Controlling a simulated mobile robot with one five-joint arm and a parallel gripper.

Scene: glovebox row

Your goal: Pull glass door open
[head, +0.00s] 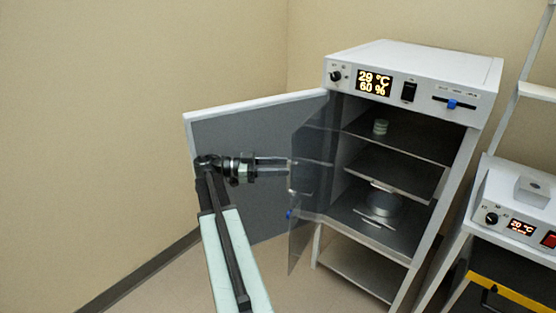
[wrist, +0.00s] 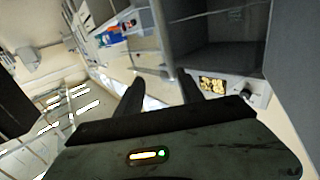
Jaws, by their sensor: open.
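The glass door (head: 308,190) is a clear panel on the left of the cabinet's opening. It stands ajar, swung out toward the left, with a small blue knob (head: 289,214) low on its free edge. My gripper (head: 287,166) is open, with its fingertips at the glass door's free edge, above the knob. I cannot tell whether they touch the glass. In the wrist view my two dark fingers (wrist: 160,80) are spread apart, and a pale bar (wrist: 164,38) shows beyond and between them.
The solid outer door (head: 240,135) stands wide open behind my arm. Another instrument (head: 515,200) stands on a rack at the right. Floor is free at the lower left.

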